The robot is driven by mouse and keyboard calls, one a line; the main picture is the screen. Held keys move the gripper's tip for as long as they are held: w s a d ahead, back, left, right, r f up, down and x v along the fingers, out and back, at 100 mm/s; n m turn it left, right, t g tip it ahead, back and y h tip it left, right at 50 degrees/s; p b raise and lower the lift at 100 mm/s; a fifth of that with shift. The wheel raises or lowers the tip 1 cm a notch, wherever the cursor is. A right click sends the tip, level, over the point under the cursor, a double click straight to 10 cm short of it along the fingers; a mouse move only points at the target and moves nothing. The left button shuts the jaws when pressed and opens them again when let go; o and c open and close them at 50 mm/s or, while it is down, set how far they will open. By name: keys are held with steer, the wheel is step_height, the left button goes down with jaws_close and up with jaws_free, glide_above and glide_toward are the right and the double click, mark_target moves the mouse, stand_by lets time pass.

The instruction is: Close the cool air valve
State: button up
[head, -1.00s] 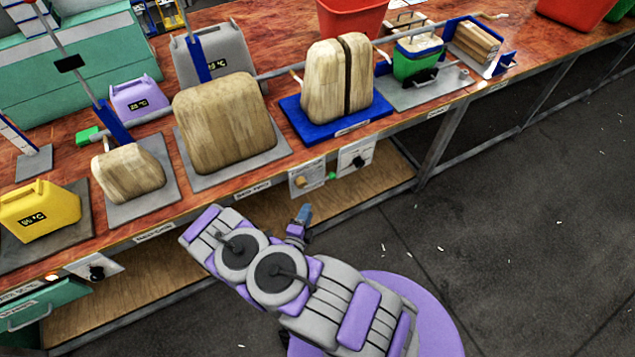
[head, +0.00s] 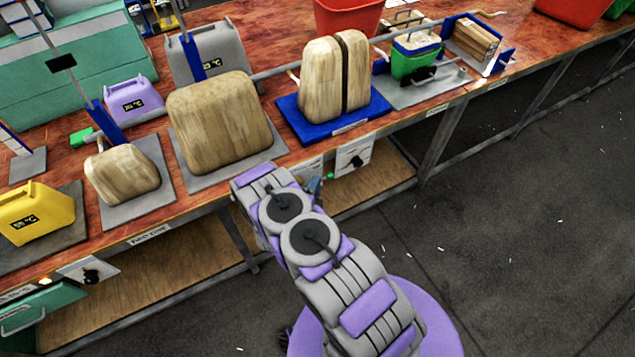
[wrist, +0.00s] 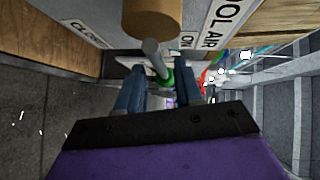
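The cool air valve panel (head: 308,168) hangs on the bench front in the head view, mostly hidden behind my arm. In the wrist view a "COOL AIR" label (wrist: 226,28) is at upper right, with a "CLOSED" sign (wrist: 86,32) at left and an "ON" sign (wrist: 187,41) near the middle. A round wood-coloured knob (wrist: 152,17) is at the top, with a grey rod (wrist: 155,58) below it and a green piece (wrist: 165,77) at its end. My gripper (wrist: 158,75) is open, its two blue-grey fingers on either side of the rod's lower end. Contact cannot be told. A fingertip shows in the head view (head: 314,186).
A second panel with a black knob (head: 356,160) is just right of the valve. The bench (head: 205,205) holds wooden blocks (head: 222,125) on plates and a blue base (head: 335,130). A lower shelf (head: 150,285) runs beneath. Open floor (head: 530,220) lies at right.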

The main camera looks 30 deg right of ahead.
steer(key=shift+x, duration=1.3)
steer(key=shift+c, duration=0.5)
jaws_close()
